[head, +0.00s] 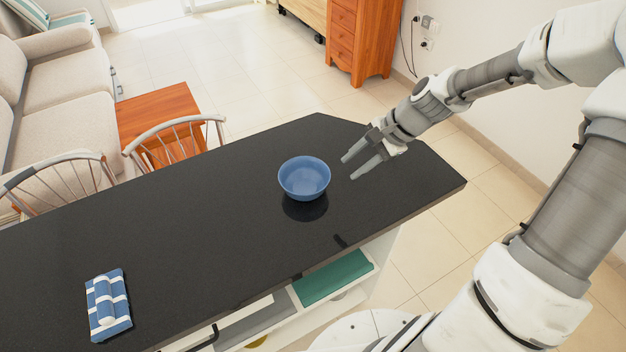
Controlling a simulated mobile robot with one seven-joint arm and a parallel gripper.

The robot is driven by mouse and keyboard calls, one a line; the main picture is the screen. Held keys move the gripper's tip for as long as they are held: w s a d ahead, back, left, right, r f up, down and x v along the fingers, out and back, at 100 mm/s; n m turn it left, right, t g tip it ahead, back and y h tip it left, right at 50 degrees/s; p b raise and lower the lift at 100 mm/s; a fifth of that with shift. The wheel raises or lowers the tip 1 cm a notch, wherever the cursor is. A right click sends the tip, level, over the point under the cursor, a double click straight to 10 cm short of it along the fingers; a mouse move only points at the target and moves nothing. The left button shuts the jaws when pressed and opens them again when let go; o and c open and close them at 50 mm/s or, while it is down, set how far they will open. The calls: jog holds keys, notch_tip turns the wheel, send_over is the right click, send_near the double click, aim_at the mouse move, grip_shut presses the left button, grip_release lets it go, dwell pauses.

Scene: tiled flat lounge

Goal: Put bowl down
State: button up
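A blue bowl (304,180) is upright over the black countertop (220,235), near its right end. A dark reflection or shadow shows just below it; I cannot tell for certain whether its base touches the top. My gripper (347,167) is to the right of the bowl, with its two fingers spread and pointing left toward it. A gap shows between the fingertips and the bowl's rim. Nothing is between the fingers.
A folded blue and white cloth (108,306) lies at the counter's front left. Two spindle-back chairs (175,140) stand along the far side. Open shelves (335,283) are under the near edge. The counter around the bowl is clear.

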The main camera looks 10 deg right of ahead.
send_near(315, 194)
jog(key=x, duration=0.5)
jog(key=shift+w+d+f+b, duration=0.1)
jog(key=shift+d+f+b, duration=0.1)
jog(key=shift+b, duration=0.15)
jog(key=shift+w+x, duration=0.2)
jog(key=shift+x, duration=2.75)
grip_shut()
